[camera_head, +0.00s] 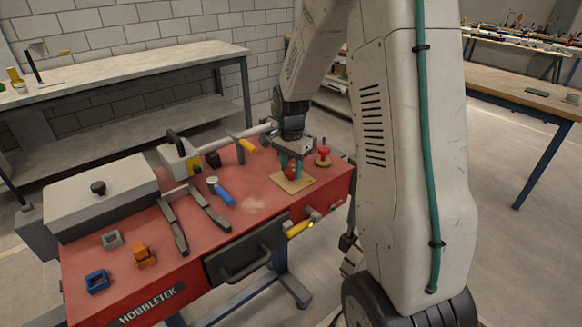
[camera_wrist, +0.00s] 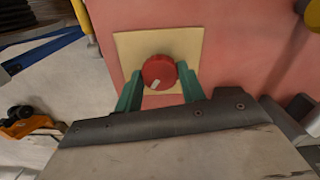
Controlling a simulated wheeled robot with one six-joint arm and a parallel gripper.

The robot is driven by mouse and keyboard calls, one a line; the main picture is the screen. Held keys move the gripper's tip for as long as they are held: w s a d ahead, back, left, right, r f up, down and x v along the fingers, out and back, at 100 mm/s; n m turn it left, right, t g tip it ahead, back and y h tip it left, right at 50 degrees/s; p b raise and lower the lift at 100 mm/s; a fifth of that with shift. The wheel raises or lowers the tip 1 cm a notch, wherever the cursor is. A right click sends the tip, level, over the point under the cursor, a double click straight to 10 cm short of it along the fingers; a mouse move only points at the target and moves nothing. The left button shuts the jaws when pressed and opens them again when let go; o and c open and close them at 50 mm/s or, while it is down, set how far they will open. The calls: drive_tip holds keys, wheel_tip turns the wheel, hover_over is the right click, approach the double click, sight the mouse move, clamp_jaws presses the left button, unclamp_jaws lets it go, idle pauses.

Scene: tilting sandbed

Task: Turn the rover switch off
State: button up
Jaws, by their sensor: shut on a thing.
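The rover switch appears as a round red knob (camera_wrist: 159,72) with a pale mark on its lower left face, on a cream square plate (camera_wrist: 129,45). In the head view the red knob (camera_head: 290,172) is partly hidden by my fingers, above the cream plate (camera_head: 293,186) on the red bench top. My gripper (camera_wrist: 158,88) has its two green fingers on either side of the knob, shut on it. In the head view my gripper (camera_head: 291,168) points down over the plate.
A second red knob on a round base (camera_head: 323,157) stands just right of my gripper. A yellow-handled tool (camera_head: 298,229) sits at the bench's front edge. A blue-handled tool (camera_head: 221,191), a grey forked bracket (camera_head: 190,215) and a lidded grey box (camera_head: 100,198) lie to the left.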

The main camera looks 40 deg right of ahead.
sight(291, 170)
drive_tip(key=n, duration=1.2)
drive_tip(key=shift+n, duration=1.9)
drive_tip(key=o, duration=1)
drive_tip(key=shift+c, duration=0.2)
drive_tip(key=shift+r, duration=0.1)
wheel_tip(291, 170, up, 8)
drive_tip(key=shift+f, duration=0.15)
